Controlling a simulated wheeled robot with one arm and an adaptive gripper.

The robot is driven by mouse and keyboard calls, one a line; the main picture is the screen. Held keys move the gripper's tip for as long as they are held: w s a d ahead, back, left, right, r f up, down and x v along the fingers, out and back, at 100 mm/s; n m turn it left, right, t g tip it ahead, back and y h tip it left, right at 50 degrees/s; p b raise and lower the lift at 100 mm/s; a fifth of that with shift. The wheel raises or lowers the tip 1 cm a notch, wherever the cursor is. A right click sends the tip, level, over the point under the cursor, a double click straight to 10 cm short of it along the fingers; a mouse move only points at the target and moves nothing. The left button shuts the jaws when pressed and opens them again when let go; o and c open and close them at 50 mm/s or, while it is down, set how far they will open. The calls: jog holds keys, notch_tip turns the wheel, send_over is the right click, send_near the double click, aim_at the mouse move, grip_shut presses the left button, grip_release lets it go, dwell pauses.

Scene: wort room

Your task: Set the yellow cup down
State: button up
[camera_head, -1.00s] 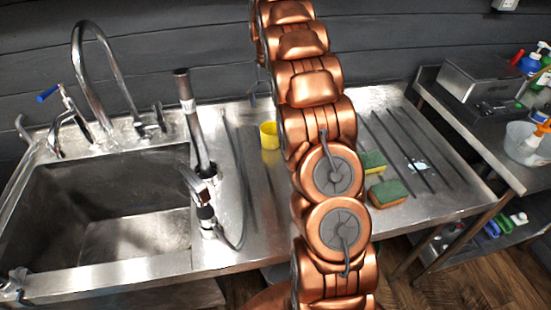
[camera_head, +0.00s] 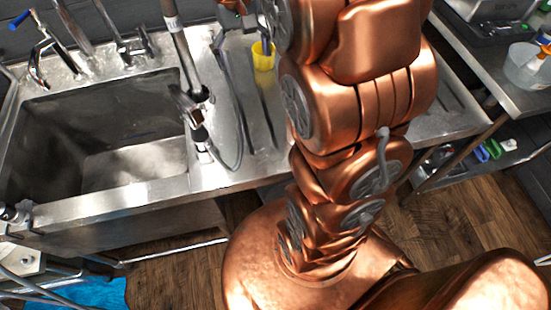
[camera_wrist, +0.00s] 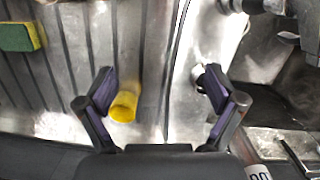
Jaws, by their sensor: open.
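The yellow cup (camera_head: 263,57) rests on the ribbed steel drainboard, right of the sink, and looks upright in the head view. In the wrist view the yellow cup (camera_wrist: 126,95) shows between my fingers, close to the left finger, with clear space to the right finger. My gripper (camera_wrist: 158,88) is open and holds nothing. I cannot tell whether the left finger touches the cup. In the head view only a dark part near the top edge may be my gripper; its fingertips are not clear.
The sink basin (camera_head: 110,130) lies left of the cup. A spray tap (camera_head: 180,60) with a hose stands between them. In the wrist view a yellow-green sponge (camera_wrist: 20,37) lies on the drainboard at the left. A side shelf (camera_head: 500,55) with a clear tub stands at the right.

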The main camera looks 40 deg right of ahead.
jog(key=s+a+f+n, duration=0.1)
jog(key=s+a, duration=0.3)
jog(key=s, duration=0.7)
jog(key=s+a+f+n, duration=0.1)
jog(key=s+a+f, duration=0.3)
jog(key=s, duration=0.7)
jog(key=shift+s+a+f+n, duration=0.15)
jog(key=shift+s+a+n, duration=0.15)
jog(key=shift+a+n, duration=0.1)
jog(key=shift+c, duration=0.3)
